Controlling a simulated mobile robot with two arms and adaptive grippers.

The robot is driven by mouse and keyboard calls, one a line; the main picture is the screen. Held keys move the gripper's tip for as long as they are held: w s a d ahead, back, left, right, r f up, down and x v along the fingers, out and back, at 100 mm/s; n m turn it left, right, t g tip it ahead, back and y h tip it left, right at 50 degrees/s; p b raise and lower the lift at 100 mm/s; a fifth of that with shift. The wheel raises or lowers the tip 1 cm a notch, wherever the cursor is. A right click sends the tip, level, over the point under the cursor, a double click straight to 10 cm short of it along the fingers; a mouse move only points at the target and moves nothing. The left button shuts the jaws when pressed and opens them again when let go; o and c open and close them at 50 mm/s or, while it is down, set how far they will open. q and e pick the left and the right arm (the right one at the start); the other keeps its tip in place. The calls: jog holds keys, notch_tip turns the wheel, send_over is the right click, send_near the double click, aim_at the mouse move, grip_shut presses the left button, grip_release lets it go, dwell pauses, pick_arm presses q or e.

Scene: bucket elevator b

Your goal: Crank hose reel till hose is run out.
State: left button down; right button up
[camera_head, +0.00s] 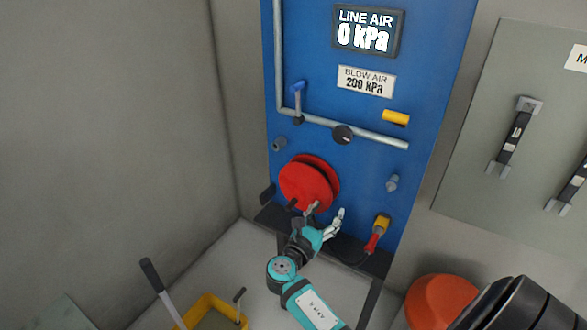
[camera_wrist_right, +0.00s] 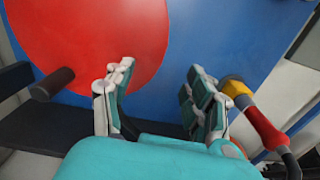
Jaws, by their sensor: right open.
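The red hose reel (camera_head: 305,183) is mounted low on the blue panel. Its dark crank handle (camera_head: 292,204) sticks out at the lower edge of the disc. In the right wrist view the reel (camera_wrist_right: 85,35) fills the upper left, and the handle (camera_wrist_right: 52,84) lies left of my fingers. My right gripper (camera_head: 325,212) is open and empty in front of the panel, just below and right of the reel. Its spread fingers (camera_wrist_right: 160,82) are apart from the handle. A yellow and red nozzle (camera_head: 378,234) with a dark hose is right of my gripper. My left gripper is not in view.
The panel (camera_head: 360,165) carries pipes, a blue-handled valve (camera_head: 298,90), a black knob (camera_head: 342,135) and a "0 kPa" display (camera_head: 368,32). A dark ledge (camera_head: 335,245) runs below the reel. A yellow bin (camera_head: 205,310) and an orange rounded object (camera_head: 440,298) stand low down.

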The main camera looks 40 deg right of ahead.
jog(key=shift+o, duration=0.8)
jog(key=shift+a, duration=0.1)
jog(key=p+v, duration=0.2)
jog(key=v, duration=0.5)
